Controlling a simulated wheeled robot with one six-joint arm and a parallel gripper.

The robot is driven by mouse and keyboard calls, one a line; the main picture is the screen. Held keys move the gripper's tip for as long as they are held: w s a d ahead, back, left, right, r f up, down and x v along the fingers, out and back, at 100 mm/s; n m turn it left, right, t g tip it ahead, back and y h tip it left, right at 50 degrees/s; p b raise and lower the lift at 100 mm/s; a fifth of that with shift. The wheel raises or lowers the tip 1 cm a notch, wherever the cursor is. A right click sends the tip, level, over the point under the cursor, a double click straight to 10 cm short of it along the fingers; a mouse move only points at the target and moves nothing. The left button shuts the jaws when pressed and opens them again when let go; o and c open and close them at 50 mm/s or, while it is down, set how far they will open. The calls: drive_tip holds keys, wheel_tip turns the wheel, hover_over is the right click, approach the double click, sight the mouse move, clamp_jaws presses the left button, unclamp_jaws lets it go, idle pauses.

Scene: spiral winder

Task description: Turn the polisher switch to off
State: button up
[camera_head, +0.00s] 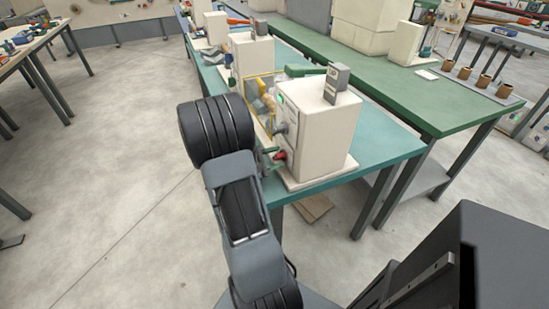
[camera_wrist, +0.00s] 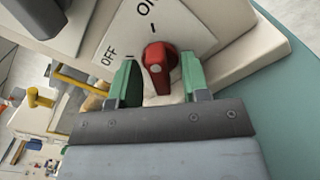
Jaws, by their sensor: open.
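The red switch knob (camera_wrist: 161,62) is on a white plate (camera_wrist: 185,25) with ON printed at the top and OFF at the left, each beside a short dash mark. Its lever end faces my gripper; I cannot tell which mark it points at. My gripper (camera_wrist: 160,80) is open, with one green fingertip on each side of the knob; contact cannot be made out. In the head view the red knob (camera_head: 280,155) is low on the side of a cream machine (camera_head: 325,135), with my gripper (camera_head: 271,157) right at it.
The machine stands on the near end of a teal bench (camera_head: 385,147), with more cream machines behind it. A green bench (camera_head: 455,113) runs along the right. Yellow framing (camera_wrist: 80,86) is left of the switch in the wrist view. The floor to the left is clear.

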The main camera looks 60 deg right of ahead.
clamp_jaws()
idle(0.3)
drive_tip(key=shift+r, duration=0.1)
drive_tip(key=n+p, duration=0.2)
drive_tip(key=p, duration=0.1)
drive_tip(key=shift+r+n+p, duration=0.15)
drive_tip(key=shift+n+p, duration=0.15)
drive_tip(key=shift+n, duration=0.1)
drive_tip(key=n+p, duration=0.9)
drive_tip(key=shift+n, duration=0.3)
drive_tip(key=shift+f+n+p, duration=0.2)
drive_tip(key=shift+n+p, duration=0.95)
drive_tip(key=shift+n, duration=0.75)
